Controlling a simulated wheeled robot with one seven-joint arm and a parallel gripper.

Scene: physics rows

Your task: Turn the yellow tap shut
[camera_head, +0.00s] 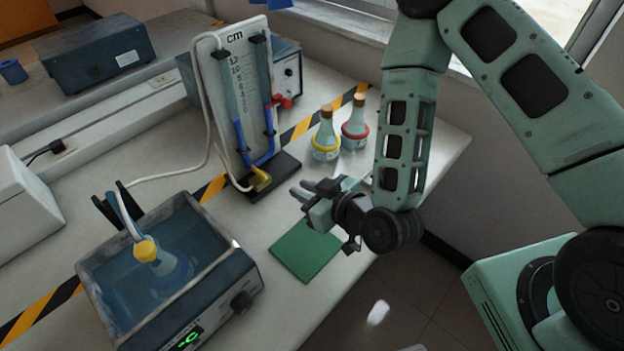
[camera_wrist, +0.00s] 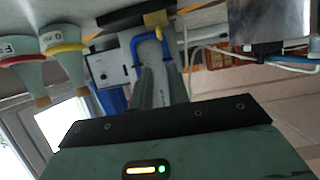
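The yellow tap (camera_head: 261,180) sits low on the front of the manometer stand, at the foot of the blue-filled tube and above the black base (camera_head: 274,178). In the wrist view the yellow tap (camera_wrist: 155,19) shows at the top middle, beyond the fingers. My gripper (camera_head: 299,188) is to the right of the tap and a little nearer the front, apart from it. Its two grey fingers point toward the stand with a gap between them and nothing held. I cannot tell the exact angle of the tap's handle.
Two stoppered flasks, yellow-ringed (camera_head: 326,138) and red-ringed (camera_head: 355,126), stand behind my gripper. A green mat (camera_head: 305,250) lies in front. A water bath (camera_head: 215,285) with a flask stands at left. A white hose (camera_head: 207,130) runs beside the stand.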

